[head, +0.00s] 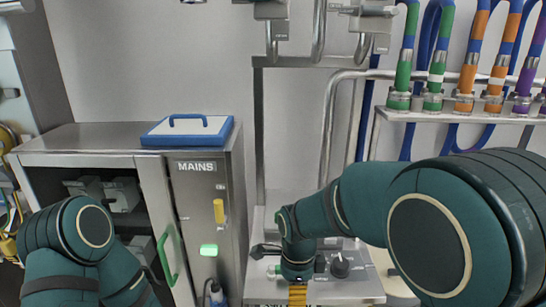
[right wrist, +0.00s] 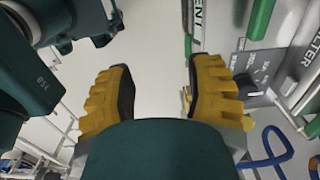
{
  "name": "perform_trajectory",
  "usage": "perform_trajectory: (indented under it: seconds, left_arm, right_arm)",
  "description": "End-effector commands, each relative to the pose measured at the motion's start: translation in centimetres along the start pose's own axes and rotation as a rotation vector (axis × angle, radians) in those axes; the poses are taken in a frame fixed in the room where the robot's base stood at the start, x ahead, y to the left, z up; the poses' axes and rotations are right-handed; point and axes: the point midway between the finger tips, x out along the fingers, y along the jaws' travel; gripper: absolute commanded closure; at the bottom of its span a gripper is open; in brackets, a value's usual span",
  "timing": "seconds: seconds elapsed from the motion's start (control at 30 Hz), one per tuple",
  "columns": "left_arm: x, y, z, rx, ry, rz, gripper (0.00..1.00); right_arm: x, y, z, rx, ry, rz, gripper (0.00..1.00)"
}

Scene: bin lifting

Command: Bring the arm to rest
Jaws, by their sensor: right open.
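My right arm (head: 430,230) comes in from the right in the head view, bent, with its forearm pointing down in front of a grey panel. Only a little of the yellow right gripper (head: 297,292) shows at the bottom edge. In the right wrist view, the right gripper (right wrist: 158,75) has its two yellow fingers wide apart, with nothing between them. My left arm (head: 85,245) is folded at the lower left of the head view, in front of the cabinet. I cannot see its gripper.
A metal cabinet marked MAINS (head: 195,166) stands at the left, with a blue-edged white lid (head: 188,130) on top and a green-handled door (head: 158,225) ajar. A panel with knobs (head: 340,266) lies behind my right forearm. Pipes and coloured hoses (head: 403,65) line the wall.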

Motion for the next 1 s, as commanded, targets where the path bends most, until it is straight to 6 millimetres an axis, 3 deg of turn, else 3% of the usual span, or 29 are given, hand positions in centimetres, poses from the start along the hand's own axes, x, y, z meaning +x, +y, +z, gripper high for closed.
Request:
perform_trajectory:
  seconds: [0.03,0.37,0.6,0.8,1.0]
  left_arm:
    - [0.0,0.0,0.0,0.0,0.0,0.0,0.53]
    - [0.0,0.0,0.0,0.0,0.001,0.0,0.53]
    - [0.0,0.0,0.0,0.0,0.0,0.0,0.53]
    - [0.0,0.0,0.0,0.0,0.001,0.0,0.53]
    - [0.0,0.0,0.0,0.0,0.001,0.0,0.53]
  right_arm:
    - [1.8,0.3,-0.8,-0.045,-0.004,0.013,0.47]
    - [11.0,2.2,-3.4,-0.451,-0.08,-0.01,0.47]
    - [18.6,6.6,-5.2,-0.872,-0.167,-0.1,0.47]
    - [22.1,10.6,-5.5,-1.184,-0.2,-0.233,0.47]
    - [23.0,12.6,-5.3,-1.361,-0.185,-0.335,0.47]
